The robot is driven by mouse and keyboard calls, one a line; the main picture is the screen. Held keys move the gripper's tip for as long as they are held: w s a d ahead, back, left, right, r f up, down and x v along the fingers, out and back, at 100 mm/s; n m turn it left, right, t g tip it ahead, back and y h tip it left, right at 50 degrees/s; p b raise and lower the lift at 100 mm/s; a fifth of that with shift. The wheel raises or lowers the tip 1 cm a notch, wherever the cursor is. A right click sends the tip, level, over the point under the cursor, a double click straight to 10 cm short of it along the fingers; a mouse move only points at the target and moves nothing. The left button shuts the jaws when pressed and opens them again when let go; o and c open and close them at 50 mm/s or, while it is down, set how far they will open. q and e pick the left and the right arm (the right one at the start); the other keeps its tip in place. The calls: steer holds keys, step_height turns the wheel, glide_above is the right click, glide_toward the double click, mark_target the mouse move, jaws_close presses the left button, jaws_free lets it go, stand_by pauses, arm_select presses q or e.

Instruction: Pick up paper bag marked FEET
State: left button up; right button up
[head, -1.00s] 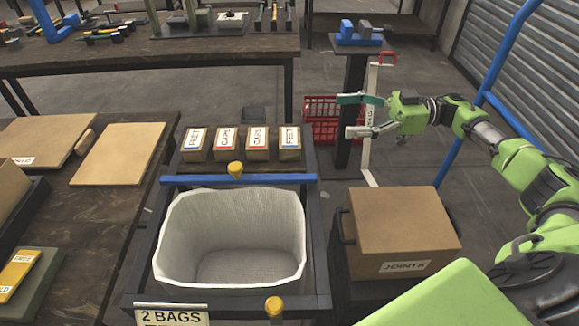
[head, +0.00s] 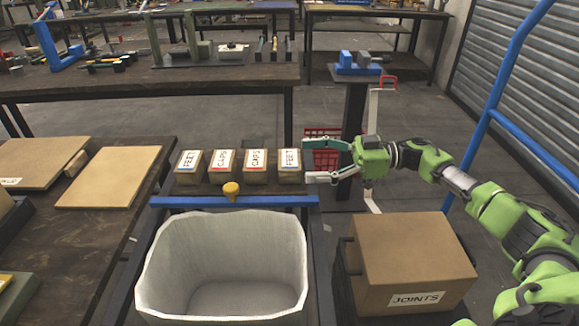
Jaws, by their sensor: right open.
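Several small brown paper bags stand in a row on a dark shelf behind the white bin in the head view. The leftmost bag is marked FEET (head: 189,167) with a blue-striped label. The rightmost bag is also marked FEET (head: 290,166). Between them stand two bags marked CAPS, one on the left (head: 222,167) and one on the right (head: 256,167), with red-striped labels. My right gripper (head: 308,161) is open and empty, its fingertips pointing left, just right of the rightmost FEET bag. Whether a finger touches that bag I cannot tell. My left gripper is not in view.
A box marked JOINTS (head: 411,258) is at right. A blue vise (head: 357,63) on a post and a red crate (head: 322,152) are behind the gripper.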

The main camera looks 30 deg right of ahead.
mark_target(289, 159)
steer(key=x, duration=0.5)
steer(key=shift+d+f, duration=0.1)
steer(key=shift+w+a, duration=0.2)
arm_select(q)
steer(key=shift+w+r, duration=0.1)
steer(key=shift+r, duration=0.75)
arm_select(e)
steer(key=c, duration=1.3)
